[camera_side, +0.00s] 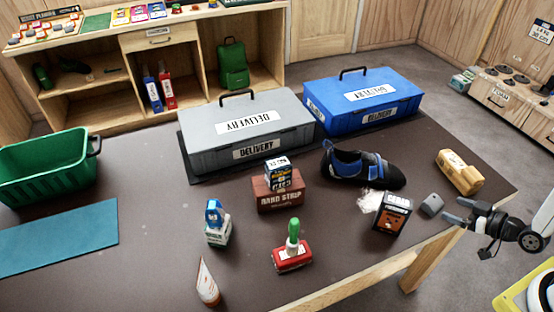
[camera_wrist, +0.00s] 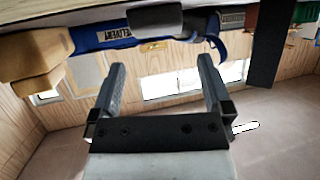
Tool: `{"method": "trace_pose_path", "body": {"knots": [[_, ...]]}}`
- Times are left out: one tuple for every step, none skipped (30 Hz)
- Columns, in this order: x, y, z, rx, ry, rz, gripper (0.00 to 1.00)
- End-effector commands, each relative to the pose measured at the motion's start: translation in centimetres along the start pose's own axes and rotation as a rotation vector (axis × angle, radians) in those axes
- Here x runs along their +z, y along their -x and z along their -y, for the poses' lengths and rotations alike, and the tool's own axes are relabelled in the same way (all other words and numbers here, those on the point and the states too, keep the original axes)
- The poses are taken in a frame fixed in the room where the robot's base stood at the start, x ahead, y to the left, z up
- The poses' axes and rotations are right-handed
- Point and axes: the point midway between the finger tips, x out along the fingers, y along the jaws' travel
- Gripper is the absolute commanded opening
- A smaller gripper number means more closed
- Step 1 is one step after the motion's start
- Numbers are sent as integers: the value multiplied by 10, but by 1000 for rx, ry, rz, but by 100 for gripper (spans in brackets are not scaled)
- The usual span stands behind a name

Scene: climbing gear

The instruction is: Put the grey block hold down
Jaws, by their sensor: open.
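The grey block hold (camera_side: 432,205) sits on the dark table near its right front edge. It also shows at the top of the wrist view (camera_wrist: 155,19), beyond my fingertips. My gripper (camera_side: 454,210) is open and empty just right of the block, at the table's edge. In the wrist view my gripper (camera_wrist: 162,66) has its two fingers wide apart with nothing between them. The block appears apart from the fingers.
Near the block are a wooden hold (camera_side: 459,172), a black-and-orange box (camera_side: 392,214), white chalk (camera_side: 370,200) and a blue-black shoe (camera_side: 362,167). Grey (camera_side: 205,128) and blue (camera_side: 330,92) delivery boxes stand behind. A green crate (camera_side: 45,175) and teal mat (camera_side: 60,240) lie left.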

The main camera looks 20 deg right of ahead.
Motion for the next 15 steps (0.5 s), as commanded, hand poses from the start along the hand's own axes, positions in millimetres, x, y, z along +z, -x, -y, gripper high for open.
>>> {"method": "trace_pose_path", "body": {"knots": [[0, 4, 0, 3, -1, 0, 100], [0, 5, 0, 2, -1, 0, 100], [0, 6, 0, 1, 0, 0, 100], [0, 7, 0, 1, 0, -1, 100], [0, 8, 0, 1, 0, -1, 100], [0, 9, 0, 1, 1, -1, 100], [0, 9, 0, 1, 1, -1, 100], [0, 10, 0, 1, 1, -1, 100], [0, 10, 0, 1, 1, -1, 100], [0, 10, 0, 1, 1, -1, 100], [0, 10, 0, 1, 1, -1, 100], [0, 10, 0, 0, 1, -1, 100], [0, 10, 0, 0, 1, -1, 100], [0, 10, 0, 0, 1, -1, 100], [0, 10, 0, 0, 1, -1, 100]]}}
